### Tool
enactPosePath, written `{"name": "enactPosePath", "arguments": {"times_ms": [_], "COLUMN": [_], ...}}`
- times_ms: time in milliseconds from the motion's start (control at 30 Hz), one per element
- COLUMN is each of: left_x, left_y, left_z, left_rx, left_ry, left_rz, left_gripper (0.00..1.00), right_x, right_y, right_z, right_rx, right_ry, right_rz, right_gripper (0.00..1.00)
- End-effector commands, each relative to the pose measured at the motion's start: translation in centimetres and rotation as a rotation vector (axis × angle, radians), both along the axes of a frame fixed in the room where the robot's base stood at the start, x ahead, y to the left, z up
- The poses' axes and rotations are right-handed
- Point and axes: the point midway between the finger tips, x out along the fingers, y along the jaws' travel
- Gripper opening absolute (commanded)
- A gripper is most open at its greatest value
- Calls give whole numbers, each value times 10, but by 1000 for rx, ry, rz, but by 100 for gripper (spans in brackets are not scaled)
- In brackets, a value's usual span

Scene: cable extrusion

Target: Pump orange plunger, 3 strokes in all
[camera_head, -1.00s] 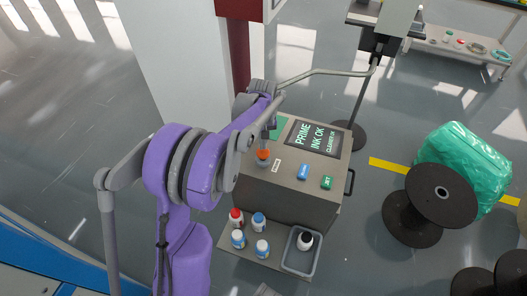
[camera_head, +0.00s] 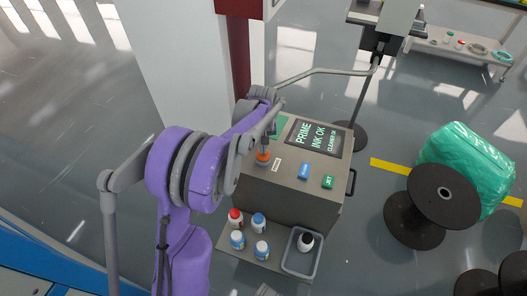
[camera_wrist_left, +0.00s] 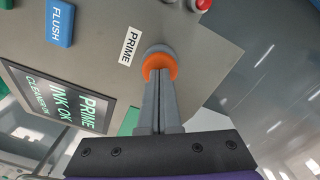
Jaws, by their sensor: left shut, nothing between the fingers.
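The orange plunger (camera_head: 263,155) stands on top of the grey box, beside the PRIME label. In the left wrist view the plunger (camera_wrist_left: 160,62) sits in a grey round collar (camera_wrist_left: 160,49) right at my fingertips. My left gripper (camera_head: 266,141) is above the plunger, pointing down. In the left wrist view its shut fingers (camera_wrist_left: 158,76) reach the orange cap and look to touch it; they hold nothing. The fingers hide part of the cap. My right gripper is not in view.
The box top carries a screen (camera_head: 313,137) reading PRIME INK OK, a blue FLUSH button (camera_head: 303,171) and a green JET button (camera_head: 328,182). Several bottles (camera_head: 259,220) and a grey tray (camera_head: 289,262) stand on the shelf in front. A cable reel (camera_head: 441,192) is at right.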

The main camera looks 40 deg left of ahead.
Motion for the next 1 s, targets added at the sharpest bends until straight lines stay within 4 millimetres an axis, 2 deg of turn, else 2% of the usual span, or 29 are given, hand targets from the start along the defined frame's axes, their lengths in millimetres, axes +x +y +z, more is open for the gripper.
{"name": "enactPosePath", "arguments": {"times_ms": [333,833,1000], "left_x": [0,0,0], "left_y": [0,0,0], "left_z": [2,32,35], "left_rx": [-1,0,0], "left_ry": [1,0,0], "left_rz": [0,0,0], "left_gripper": [0,0,0], "right_x": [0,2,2], "right_y": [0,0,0], "right_z": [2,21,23], "right_rx": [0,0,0], "right_ry": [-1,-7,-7], "right_rz": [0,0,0], "right_gripper": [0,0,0]}}
